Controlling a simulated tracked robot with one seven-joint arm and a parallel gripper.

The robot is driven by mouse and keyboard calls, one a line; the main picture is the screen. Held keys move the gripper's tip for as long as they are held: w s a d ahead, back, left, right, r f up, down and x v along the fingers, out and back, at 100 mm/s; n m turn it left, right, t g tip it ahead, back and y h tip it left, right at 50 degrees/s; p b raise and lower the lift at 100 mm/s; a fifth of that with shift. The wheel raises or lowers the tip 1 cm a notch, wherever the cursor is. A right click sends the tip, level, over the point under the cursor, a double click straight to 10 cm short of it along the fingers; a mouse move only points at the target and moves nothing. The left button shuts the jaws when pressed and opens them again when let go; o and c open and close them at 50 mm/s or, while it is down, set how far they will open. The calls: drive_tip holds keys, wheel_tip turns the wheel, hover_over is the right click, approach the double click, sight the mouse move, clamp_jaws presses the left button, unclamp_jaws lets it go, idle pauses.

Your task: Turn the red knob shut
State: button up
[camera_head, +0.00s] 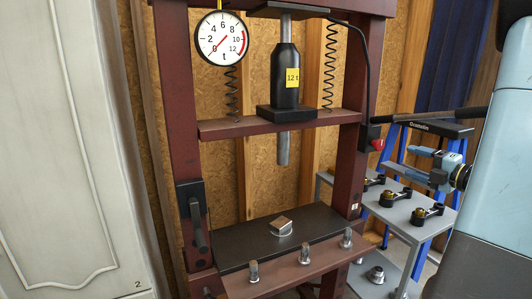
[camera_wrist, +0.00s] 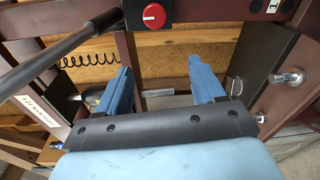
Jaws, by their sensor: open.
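The red knob (camera_head: 378,144) sits on a small black box on the right upright of the press in the head view. In the wrist view the red knob (camera_wrist: 154,15) is at the top edge, its face towards the camera with a pale line across it. My gripper (camera_head: 402,160) is to the right of the knob and slightly lower in the head view, apart from it. In the wrist view my gripper (camera_wrist: 161,66) has its two blue fingers spread wide with nothing between them, and the knob appears above and beyond them.
A long black lever (camera_head: 440,114) runs right from near the knob; the lever (camera_wrist: 60,50) also crosses the wrist view's upper left. A grey side table (camera_head: 400,216) with black parts stands below my gripper. The press bed (camera_head: 250,238) bears a small metal block (camera_head: 282,226).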

drive_tip(key=s+a+n+g+y, duration=0.2)
drive_tip(key=s+a+n+g, duration=0.15)
drive_tip(key=a+n, duration=0.55)
drive_tip(key=s+a+n+g+y, duration=0.1)
drive_tip(key=s+a+n+g, duration=0.1)
drive_tip(key=a+n+g, duration=0.5)
drive_tip(key=s+a+n+h, duration=0.2)
drive_tip(key=s+n, duration=0.3)
drive_tip(key=n, duration=0.5)
drive_tip(key=s+a+r+n+h, duration=0.1)
drive_tip(key=s+a+n+h, duration=0.2)
drive_tip(key=n, duration=0.8)
drive_tip(key=s+a+r+n+h, duration=0.1)
drive_tip(key=s+a+n+h, duration=0.2)
drive_tip(key=n, duration=0.7)
drive_tip(key=s+h, duration=0.2)
drive_tip(key=s, duration=0.1)
drive_tip(key=shift+s+n, duration=0.3)
drive_tip(key=shift+s, duration=0.05)
